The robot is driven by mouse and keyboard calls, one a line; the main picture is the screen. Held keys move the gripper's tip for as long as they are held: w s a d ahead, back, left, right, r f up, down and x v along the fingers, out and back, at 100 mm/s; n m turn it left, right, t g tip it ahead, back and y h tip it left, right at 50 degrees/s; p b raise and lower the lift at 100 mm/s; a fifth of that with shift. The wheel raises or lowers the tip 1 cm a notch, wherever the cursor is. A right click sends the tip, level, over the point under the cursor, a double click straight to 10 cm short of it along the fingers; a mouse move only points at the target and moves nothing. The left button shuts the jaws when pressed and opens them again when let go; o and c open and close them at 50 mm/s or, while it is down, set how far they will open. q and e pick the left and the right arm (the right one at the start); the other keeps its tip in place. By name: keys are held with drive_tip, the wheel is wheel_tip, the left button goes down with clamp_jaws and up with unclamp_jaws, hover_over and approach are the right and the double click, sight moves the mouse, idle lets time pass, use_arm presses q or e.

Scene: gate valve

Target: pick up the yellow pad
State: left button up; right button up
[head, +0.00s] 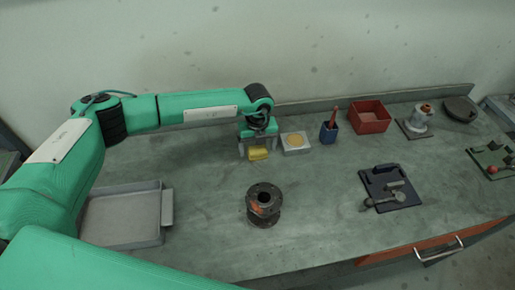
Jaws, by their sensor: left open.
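The yellow pad (258,154) lies on the grey-green workbench, at the middle of the head view. My left gripper (257,146) comes from above with its arm reaching in from the left. Its jaws are open and its fingers are down around or just behind the pad; I cannot tell whether they touch it. The gripper hides part of the pad's back. My right gripper does not show.
A white box with a round yellow top (295,141) stands close to the right of the gripper. A dark flanged spool (263,203) stands in front. A grey tray (122,216), blue cup (329,132), red bin (369,117) and dark blue board (389,187) stand around. Bench (210,225) between tray and spool is clear.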

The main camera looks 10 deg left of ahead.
sight(257, 149)
use_arm(q)
drive_tip(key=shift+f, duration=0.8)
drive_tip(key=c, duration=1.1)
drive_tip(key=shift+r, duration=0.1)
drive_tip(key=shift+r, duration=0.45)
wheel_tip(257, 149, up, 19)
drive_tip(key=b, duration=0.5)
drive_tip(key=shift+o, duration=0.6)
